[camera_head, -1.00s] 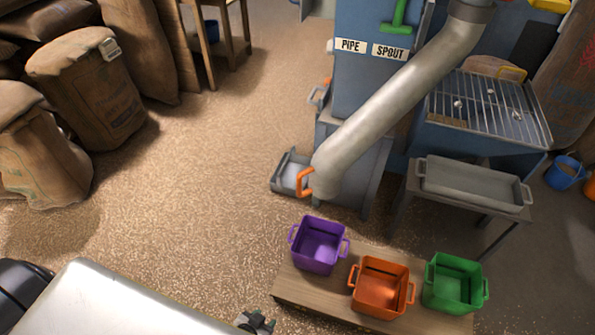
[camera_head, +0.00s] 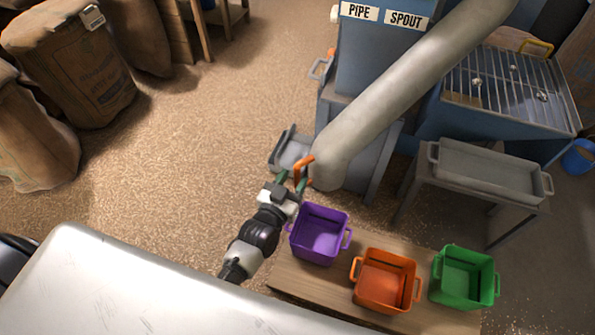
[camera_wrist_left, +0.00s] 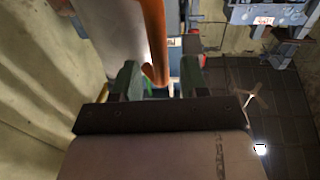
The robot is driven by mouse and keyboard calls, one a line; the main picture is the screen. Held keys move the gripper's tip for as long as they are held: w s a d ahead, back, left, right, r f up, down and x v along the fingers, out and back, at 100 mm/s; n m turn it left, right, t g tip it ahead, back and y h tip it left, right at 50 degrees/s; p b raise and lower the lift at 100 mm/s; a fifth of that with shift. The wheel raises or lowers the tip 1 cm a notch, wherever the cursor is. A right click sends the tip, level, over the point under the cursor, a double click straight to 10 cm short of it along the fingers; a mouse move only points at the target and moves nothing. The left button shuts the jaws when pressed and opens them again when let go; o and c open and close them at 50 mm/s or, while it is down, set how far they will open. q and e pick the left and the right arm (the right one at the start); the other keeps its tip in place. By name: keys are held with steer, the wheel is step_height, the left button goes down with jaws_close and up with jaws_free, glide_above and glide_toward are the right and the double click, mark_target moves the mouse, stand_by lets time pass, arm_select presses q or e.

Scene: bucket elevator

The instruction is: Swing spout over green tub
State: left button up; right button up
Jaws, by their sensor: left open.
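The grey spout (camera_head: 395,100) slants down from the machine, and its lower end hangs behind the purple tub (camera_head: 320,235). An orange handle (camera_head: 303,171) sits at the spout's lower end. My left gripper (camera_head: 292,180) is open at that handle. In the left wrist view the handle (camera_wrist_left: 154,45) reaches down between the open green fingers of the left gripper (camera_wrist_left: 160,80), with the spout (camera_wrist_left: 110,35) beside it. The green tub (camera_head: 464,278) stands at the right end of the low bench, right of the orange tub (camera_head: 386,281). My right gripper is not in view.
The wooden bench (camera_head: 300,280) carries the tubs. A grey tray (camera_head: 490,170) on a stand is behind the green tub. A small metal bin (camera_head: 290,150) is on the floor behind the handle. Sacks (camera_head: 70,60) stand at left; open floor lies between.

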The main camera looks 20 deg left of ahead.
mark_target(296, 175)
arm_select(q)
steer(key=shift+w+d, duration=0.15)
steer(key=shift+w, duration=0.6)
steer(key=shift+w+d, duration=0.1)
steer(key=shift+w, duration=0.65)
steer(key=shift+c, duration=0.2)
jaws_close()
